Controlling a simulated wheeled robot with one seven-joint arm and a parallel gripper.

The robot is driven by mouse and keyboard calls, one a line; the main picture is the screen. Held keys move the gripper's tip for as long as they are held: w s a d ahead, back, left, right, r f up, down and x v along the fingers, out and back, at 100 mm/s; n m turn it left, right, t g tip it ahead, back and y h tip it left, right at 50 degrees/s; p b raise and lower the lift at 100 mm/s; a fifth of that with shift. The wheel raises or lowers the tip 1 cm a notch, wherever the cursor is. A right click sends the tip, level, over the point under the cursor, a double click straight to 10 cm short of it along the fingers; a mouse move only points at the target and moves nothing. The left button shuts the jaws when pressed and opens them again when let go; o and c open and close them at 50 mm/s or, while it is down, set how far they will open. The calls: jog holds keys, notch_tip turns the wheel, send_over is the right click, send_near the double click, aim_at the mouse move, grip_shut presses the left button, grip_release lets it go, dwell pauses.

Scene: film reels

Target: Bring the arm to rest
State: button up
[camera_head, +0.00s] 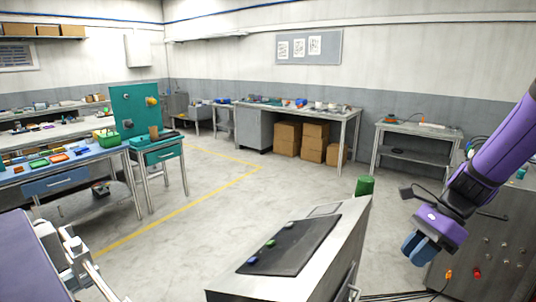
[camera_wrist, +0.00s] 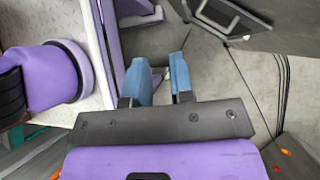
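My purple arm hangs at the right of the head view, with my gripper (camera_head: 416,248) pointing down to the right of the console. Its blue fingers also show in the wrist view (camera_wrist: 161,78), parted with a gap between them. Nothing is held in the gap; floor and parts of my own body show behind it. The gripper is clear of the console and touches nothing that I can see.
A grey cabinet (camera_head: 500,245) stands close by the gripper at right. The floor (camera_head: 225,210) left of centre is free.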

jog(key=s+r+n+t+h, duration=0.7)
jog(key=s+r+n, duration=0.7)
jog(key=r+n, duration=0.4)
jog(key=shift+s+a+r, duration=0.15)
jog(key=shift+r, duration=0.05)
jog(key=shift+o, duration=0.2)
dwell(0.4)
